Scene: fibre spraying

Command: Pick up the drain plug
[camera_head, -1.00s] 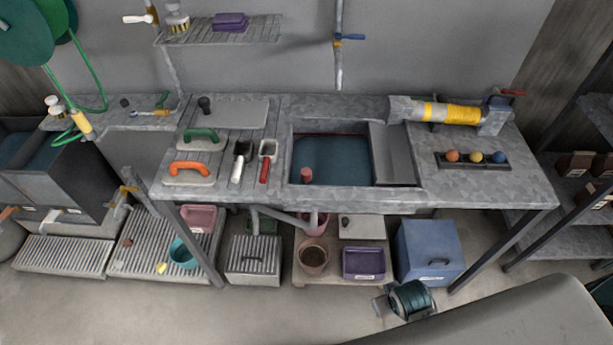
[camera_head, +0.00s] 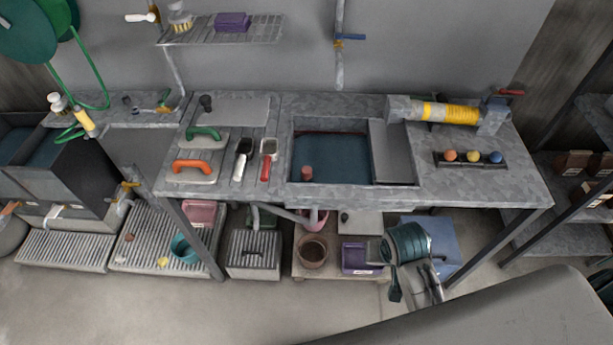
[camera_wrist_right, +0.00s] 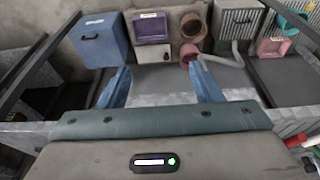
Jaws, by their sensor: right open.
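A short reddish-brown cylinder (camera_head: 307,173), which looks like the drain plug, stands upright in the front left corner of the sink (camera_head: 332,158) in the head view. My right gripper (camera_head: 408,262) is low in front of the table, to the right of the plug and apart from it. In the right wrist view, my right gripper (camera_wrist_right: 160,72) has its two blue fingers spread with nothing between them. The plug cannot be made out in the wrist view. My left gripper does not show.
The sink is set in a grey worktop (camera_head: 460,185). Trowels and floats lie left of it; a yellow roll (camera_head: 450,112) and a rack of coloured balls (camera_head: 472,157) are right. Under the table are a purple tray (camera_head: 355,258), a brown pot (camera_head: 312,252) and a blue box (camera_wrist_right: 98,40).

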